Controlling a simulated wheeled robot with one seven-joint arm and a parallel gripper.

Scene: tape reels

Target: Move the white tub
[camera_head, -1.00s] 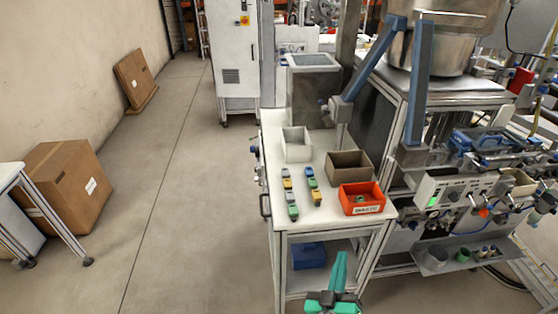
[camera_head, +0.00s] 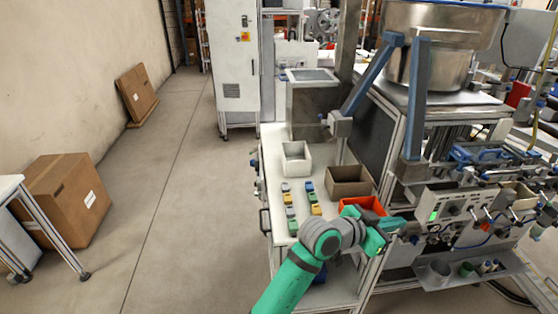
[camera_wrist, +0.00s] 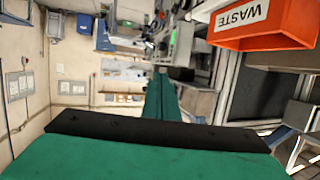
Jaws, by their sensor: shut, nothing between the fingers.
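The white tub (camera_head: 298,171) stands upright on the white worktable, towards its back left, and looks empty inside. My gripper (camera_head: 400,224) is over the table's front right corner, next to the orange tub and well apart from the white tub. The fingers are shut with nothing between them, as the wrist view (camera_wrist: 162,98) shows. The white tub cannot be made out in the wrist view.
An orange bin (camera_wrist: 285,30) labelled WASTE is close to my gripper. A brown bin (camera_head: 349,190) stands behind it. A metal box (camera_head: 311,110) stands at the table's back.

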